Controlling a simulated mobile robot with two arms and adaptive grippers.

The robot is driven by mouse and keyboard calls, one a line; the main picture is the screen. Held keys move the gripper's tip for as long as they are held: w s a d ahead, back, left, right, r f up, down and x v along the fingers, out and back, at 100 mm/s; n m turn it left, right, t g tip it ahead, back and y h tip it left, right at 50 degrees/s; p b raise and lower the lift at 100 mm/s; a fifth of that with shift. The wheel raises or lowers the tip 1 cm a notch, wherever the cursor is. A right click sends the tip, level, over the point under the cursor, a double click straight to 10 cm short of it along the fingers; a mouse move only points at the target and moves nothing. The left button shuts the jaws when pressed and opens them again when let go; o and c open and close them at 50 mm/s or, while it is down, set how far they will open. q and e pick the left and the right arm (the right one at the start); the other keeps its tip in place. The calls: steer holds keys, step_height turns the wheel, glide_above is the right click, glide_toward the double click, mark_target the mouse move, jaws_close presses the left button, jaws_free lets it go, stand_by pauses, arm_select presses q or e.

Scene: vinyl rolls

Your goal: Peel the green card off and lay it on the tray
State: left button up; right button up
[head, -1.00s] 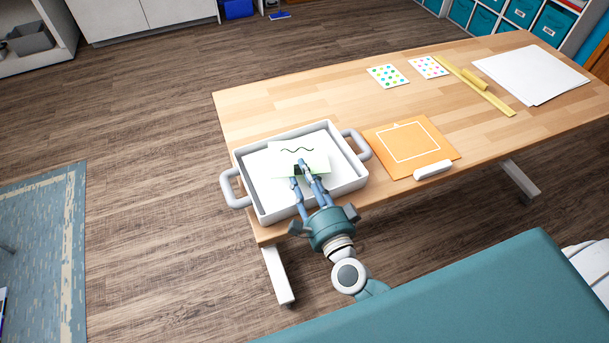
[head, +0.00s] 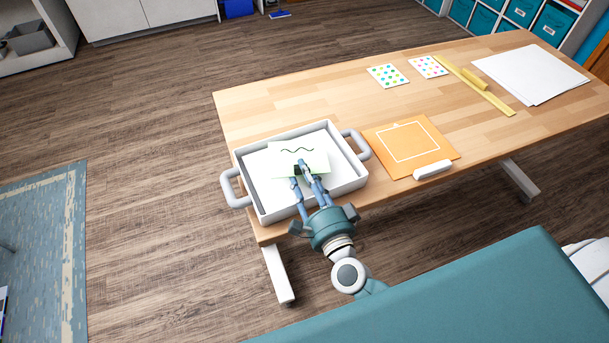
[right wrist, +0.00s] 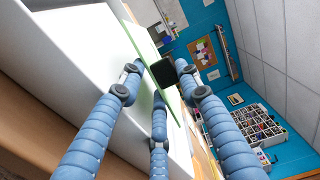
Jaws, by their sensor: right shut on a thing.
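The green card (head: 314,163) is a pale green sheet over the white tray (head: 265,215), near the tray's middle. My right gripper (head: 302,170) is shut on the card's near edge. In the right wrist view the green card (right wrist: 150,60) is seen nearly edge-on, tilted, between the blue fingers of my right gripper (right wrist: 160,80). A dark square patch shows on the card at the fingers. My left gripper is not in view.
An orange mat (head: 440,145) with a white outline lies right of the tray, with a white bar (head: 433,170) at its near edge. Dotted cards (head: 388,76), yellow strips (head: 480,88) and white paper (head: 535,72) lie farther back. The table's far left is clear.

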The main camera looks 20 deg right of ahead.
arm_select(q)
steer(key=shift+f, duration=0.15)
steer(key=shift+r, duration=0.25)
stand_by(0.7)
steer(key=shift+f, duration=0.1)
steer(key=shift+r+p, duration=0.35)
steer(key=shift+p, duration=0.1)
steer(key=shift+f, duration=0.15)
stand_by(0.4)
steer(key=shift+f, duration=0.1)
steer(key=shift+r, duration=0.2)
stand_by(0.7)
